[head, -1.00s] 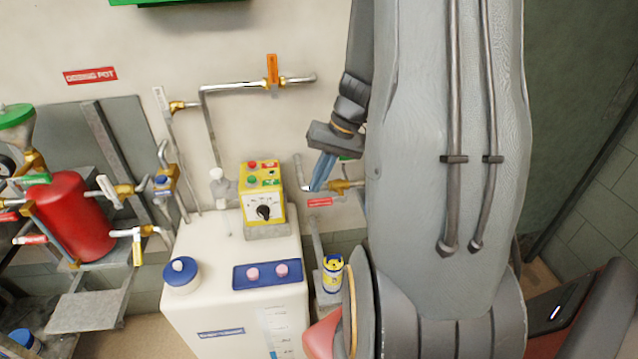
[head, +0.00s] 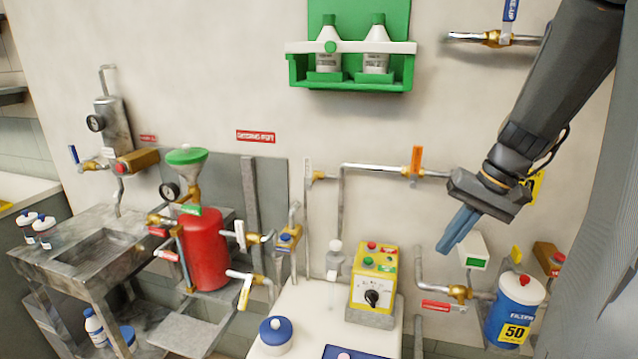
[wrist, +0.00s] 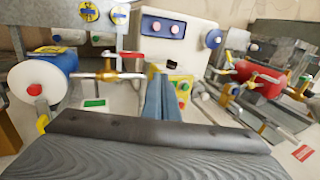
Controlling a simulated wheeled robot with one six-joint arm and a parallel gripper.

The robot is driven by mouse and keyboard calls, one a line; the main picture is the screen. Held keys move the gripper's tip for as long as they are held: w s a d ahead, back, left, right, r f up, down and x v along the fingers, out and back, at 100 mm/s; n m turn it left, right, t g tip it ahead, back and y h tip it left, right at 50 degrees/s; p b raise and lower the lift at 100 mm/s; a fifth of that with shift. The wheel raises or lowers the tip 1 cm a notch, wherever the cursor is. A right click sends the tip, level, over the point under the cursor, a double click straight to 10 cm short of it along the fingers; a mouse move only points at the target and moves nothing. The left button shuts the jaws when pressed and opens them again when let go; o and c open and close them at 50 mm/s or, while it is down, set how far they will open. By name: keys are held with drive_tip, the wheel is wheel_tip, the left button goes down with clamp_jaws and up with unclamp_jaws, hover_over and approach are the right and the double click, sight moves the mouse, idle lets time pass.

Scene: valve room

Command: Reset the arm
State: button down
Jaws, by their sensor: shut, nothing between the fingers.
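My gripper (head: 459,230) hangs from my dark arm at the right of the head view, pointing down and to the left. Its two blue fingers are together with nothing between them. It is in front of the wall, above and right of the yellow control box (head: 374,285), apart from everything around it. In the wrist view the blue fingers (wrist: 162,100) show shut at the middle, with the yellow control box (wrist: 180,90) partly hidden behind them.
A blue and white drum (head: 515,312) stands below and right of my gripper. An orange-handled valve (head: 417,160) is on the wall pipe to its left. A red pot (head: 204,248) stands at left. A green rack (head: 350,70) holds two bottles above.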

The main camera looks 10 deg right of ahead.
drive_tip(key=s+a+f+n+h, duration=0.2)
drive_tip(key=s+a+f, duration=0.1)
drive_tip(key=a, duration=0.6)
drive_tip(key=s+a+f+n+h, duration=0.1)
drive_tip(key=s+a+f+n, duration=0.2)
drive_tip(key=a, duration=0.6)
drive_tip(key=shift+s+f+g+h, duration=0.3)
drive_tip(key=shift+f+h, duration=0.1)
drive_tip(key=shift+f, duration=0.4)
drive_tip(key=shift+d, duration=0.1)
